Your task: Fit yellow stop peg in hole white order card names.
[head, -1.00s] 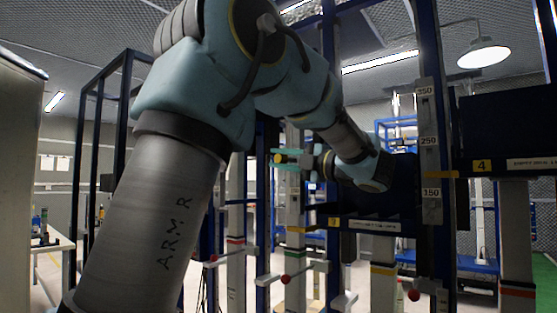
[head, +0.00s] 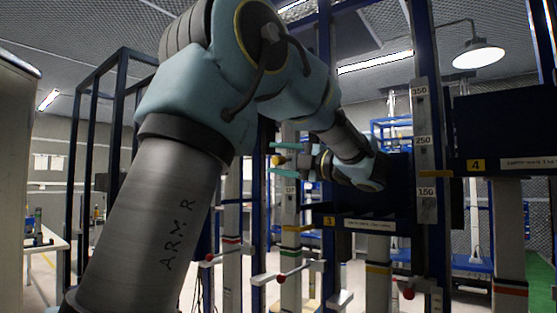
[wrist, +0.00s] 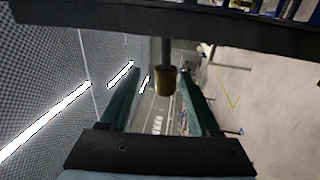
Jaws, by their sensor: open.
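The yellow stop peg (head: 278,160) shows in the head view between the teal fingers of my gripper (head: 284,160), in front of a pale upright. In the wrist view the peg's yellow head (wrist: 165,82) sits between the two fingers, with gaps on both sides. Its grey shaft runs up to a dark bar (wrist: 170,25). The fingers are open and apart from the peg. Whether the shaft sits in a hole cannot be told. White cards (head: 370,224) and (head: 525,164) are on the rack; their writing is too small to read.
A grey scale plate (head: 424,150) marked 150, 250 and 350 is on a blue post right of my arm. Rails with yellow tags 3 (head: 329,222) and 4 (head: 476,165) cross the rack. Red-knobbed levers (head: 282,279) stick out below. A lamp (head: 479,54) hangs at the upper right.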

